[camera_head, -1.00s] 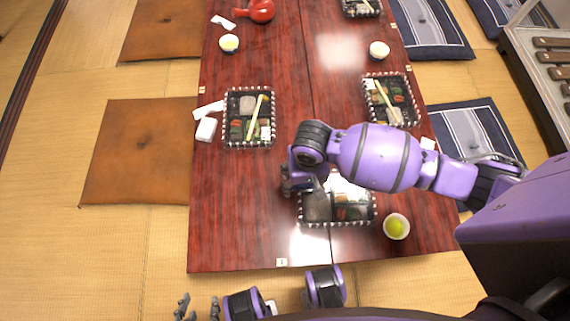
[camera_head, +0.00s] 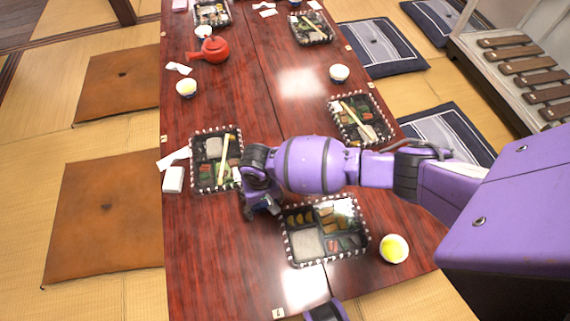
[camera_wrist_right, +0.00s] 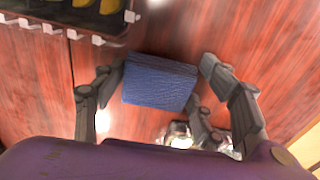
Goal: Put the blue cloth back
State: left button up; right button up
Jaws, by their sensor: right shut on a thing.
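The blue cloth (camera_wrist_right: 160,82) shows in the right wrist view as a small folded rectangle between the fingers of my right gripper (camera_wrist_right: 165,92). In the head view my right gripper (camera_head: 262,207) is low over the red-brown table (camera_head: 215,265), just left of the front bento box (camera_head: 325,262). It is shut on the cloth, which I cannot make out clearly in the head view. I cannot tell whether the cloth touches the table.
A bento box with a yellow stick (camera_head: 195,160) lies behind and left of the gripper, beside a white packet (camera_head: 173,180). A bowl (camera_head: 394,249) with yellow contents stands right of the front box. The table's front left is clear.

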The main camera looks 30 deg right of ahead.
jog(key=shift+w+a+f, duration=0.1)
jog(key=shift+w+f, duration=0.1)
jog(key=shift+f, duration=0.25)
jog(key=shift+r, duration=0.1)
jog(key=o, duration=1.2)
jog(key=shift+o, duration=0.7)
notch_tip(320, 180, up, 12)
jog(key=p, duration=0.4)
